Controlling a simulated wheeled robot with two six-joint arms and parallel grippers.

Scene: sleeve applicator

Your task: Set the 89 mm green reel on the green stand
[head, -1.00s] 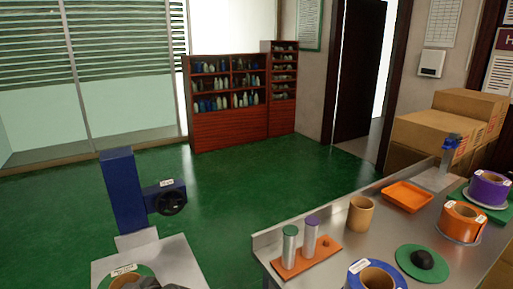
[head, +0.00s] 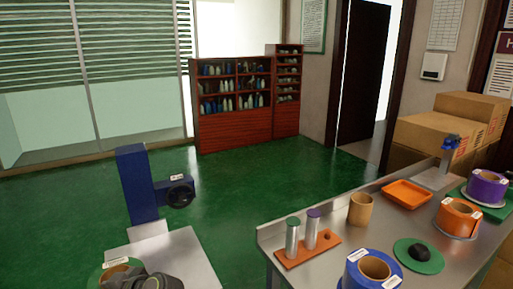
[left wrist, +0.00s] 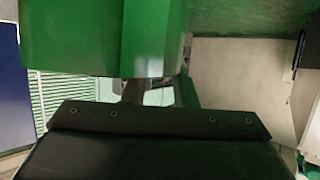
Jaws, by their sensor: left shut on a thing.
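The green reel (head: 96,277) with a tan core and white label is at the bottom left of the head view, partly cut off by the frame edge. My left gripper (head: 140,281) is shut on it, in front of the grey base of a blue machine. The reel's green side (left wrist: 100,38) fills the upper part of the left wrist view. On the table at right, a round green plate (head: 405,262) carries a dark lump. A silver post with a green top (head: 292,238) stands on an orange board. I cannot tell which is the green stand. My right gripper is not in view.
The blue machine (head: 137,185) with a black wheel stands at left. The steel table (head: 350,243) holds a purple-topped post (head: 312,230), blue reel (head: 356,275), tan cup (head: 361,210), orange tray (head: 407,195), orange reel (head: 458,217) and purple reel (head: 487,186).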

